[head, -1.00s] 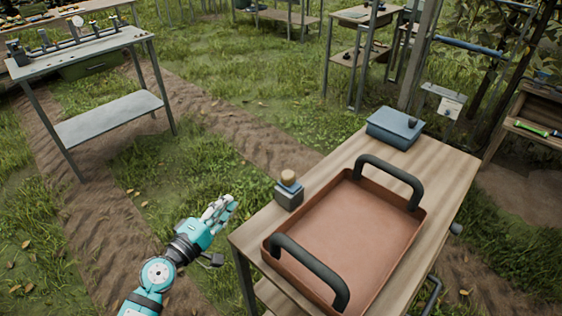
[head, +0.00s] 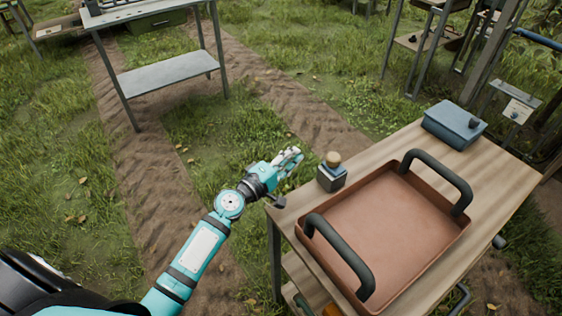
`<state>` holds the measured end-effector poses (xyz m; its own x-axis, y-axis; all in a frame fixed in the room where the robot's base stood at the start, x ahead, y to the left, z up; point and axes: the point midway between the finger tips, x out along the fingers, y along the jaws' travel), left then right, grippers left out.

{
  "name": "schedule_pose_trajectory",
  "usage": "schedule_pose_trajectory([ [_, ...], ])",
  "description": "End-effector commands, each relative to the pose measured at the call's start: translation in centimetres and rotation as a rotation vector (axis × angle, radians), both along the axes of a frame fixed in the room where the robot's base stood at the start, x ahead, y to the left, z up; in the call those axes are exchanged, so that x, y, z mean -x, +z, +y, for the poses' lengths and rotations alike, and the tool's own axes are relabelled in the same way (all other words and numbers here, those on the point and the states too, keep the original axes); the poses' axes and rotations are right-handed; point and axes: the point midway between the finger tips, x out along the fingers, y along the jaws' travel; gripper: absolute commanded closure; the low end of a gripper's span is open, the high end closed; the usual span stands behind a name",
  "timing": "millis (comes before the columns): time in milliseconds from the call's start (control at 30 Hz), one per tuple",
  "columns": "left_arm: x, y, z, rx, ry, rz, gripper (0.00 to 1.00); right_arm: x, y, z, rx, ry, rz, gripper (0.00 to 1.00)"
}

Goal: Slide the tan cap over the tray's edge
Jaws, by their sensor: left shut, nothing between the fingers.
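The tan cap (head: 333,159) is a small round piece sitting on top of a dark grey block (head: 332,178). The block stands on the wooden table beside the tray's left far corner, outside the tray. The tray (head: 447,236) is a shallow reddish-brown pan with two black arched handles, and it looks empty. My left gripper (head: 292,158) is shut and empty, just left of the cap and block, over the grass off the table's edge. A gap shows between its fingers and the block. My right gripper is not in view.
A blue-grey box (head: 455,123) stands at the table's far end. The wooden table (head: 400,140) has a bare strip beyond the tray. A grey metal bench (head: 168,75) stands across the dirt path at the upper left. Grass lies left of the table.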

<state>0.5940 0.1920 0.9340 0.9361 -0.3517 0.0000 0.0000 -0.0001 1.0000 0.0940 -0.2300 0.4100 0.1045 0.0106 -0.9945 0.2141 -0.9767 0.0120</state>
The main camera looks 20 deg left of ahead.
Motion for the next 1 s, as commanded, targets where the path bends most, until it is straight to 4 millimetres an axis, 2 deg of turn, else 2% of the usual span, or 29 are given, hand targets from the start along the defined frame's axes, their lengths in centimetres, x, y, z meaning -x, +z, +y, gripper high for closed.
schedule_pose_trajectory([
  [33,-1.2,0.3,-0.4,0.003,0.000,-0.002,1.00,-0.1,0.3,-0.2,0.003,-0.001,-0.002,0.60],
  [133,-3.0,0.2,-1.2,0.003,-0.001,-0.001,1.00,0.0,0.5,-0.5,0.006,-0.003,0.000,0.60],
  [200,-2.6,0.3,-2.5,0.004,-0.003,0.003,1.00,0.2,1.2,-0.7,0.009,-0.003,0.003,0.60],
  [400,-2.3,0.1,-4.5,0.002,-0.001,0.001,1.00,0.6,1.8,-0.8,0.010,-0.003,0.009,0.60],
  [867,-2.2,0.0,-5.1,0.000,0.000,0.000,1.00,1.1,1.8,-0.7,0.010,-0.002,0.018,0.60],
  [1000,-1.4,0.0,-6.3,0.001,-0.002,0.003,1.00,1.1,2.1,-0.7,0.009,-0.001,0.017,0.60],
])
